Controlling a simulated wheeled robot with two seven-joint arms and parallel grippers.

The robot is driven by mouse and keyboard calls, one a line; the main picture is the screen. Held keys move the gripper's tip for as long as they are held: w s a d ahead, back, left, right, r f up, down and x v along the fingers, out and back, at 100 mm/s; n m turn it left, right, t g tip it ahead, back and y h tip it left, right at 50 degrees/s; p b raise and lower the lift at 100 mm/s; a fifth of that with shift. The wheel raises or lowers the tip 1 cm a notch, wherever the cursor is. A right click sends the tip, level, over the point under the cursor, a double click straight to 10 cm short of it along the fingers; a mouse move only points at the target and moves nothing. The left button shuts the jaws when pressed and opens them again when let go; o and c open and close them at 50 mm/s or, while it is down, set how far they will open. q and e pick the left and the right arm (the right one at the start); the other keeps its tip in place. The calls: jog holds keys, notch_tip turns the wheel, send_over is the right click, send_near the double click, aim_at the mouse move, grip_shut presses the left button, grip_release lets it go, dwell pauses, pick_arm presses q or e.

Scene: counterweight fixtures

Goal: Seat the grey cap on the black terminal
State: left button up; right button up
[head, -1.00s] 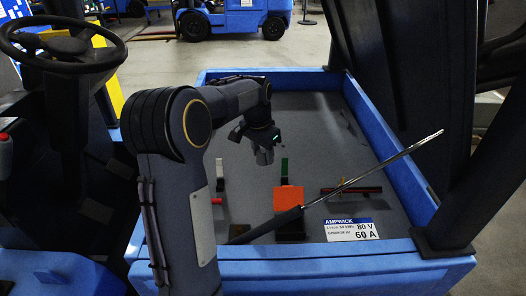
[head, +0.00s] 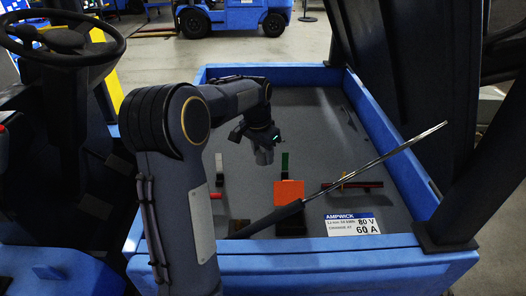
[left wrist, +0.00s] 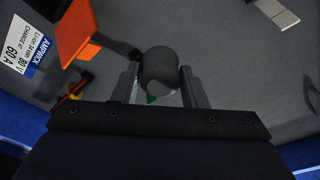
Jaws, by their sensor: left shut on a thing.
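My left gripper (head: 264,154) hangs above the grey floor of the blue-walled bay in the head view. In the left wrist view its two fingers (left wrist: 160,90) are shut on the round grey cap (left wrist: 158,66), which sits between the tips. The cap shows small below the gripper in the head view (head: 263,157). It is held clear of the floor. Several dark pieces stand in the bay, among them a black block (head: 290,231) below an orange flap; I cannot tell which is the black terminal. My right gripper is not in view.
A long rod (head: 374,162) with a black handle slants across the bay's front right. An orange flap (head: 289,193), a green tab (head: 285,161), a white tab (head: 219,162) and a red bar (head: 362,184) stand near the gripper. Blue walls (head: 385,135) edge the bay.

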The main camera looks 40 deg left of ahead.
pick_arm(q)
jog(key=s+d+b, duration=0.1)
jog(key=s+d, duration=0.2)
jog(key=s, duration=0.5)
jog(key=s+d+b, duration=0.1)
jog(key=s+d, duration=0.1)
jog(key=s, duration=0.7)
jog(key=shift+s+d, duration=0.3)
jog(key=shift+d, duration=0.1)
jog(key=shift+f+b, duration=2.5)
jog(key=shift+f, duration=0.55)
jog(key=shift+r, duration=0.15)
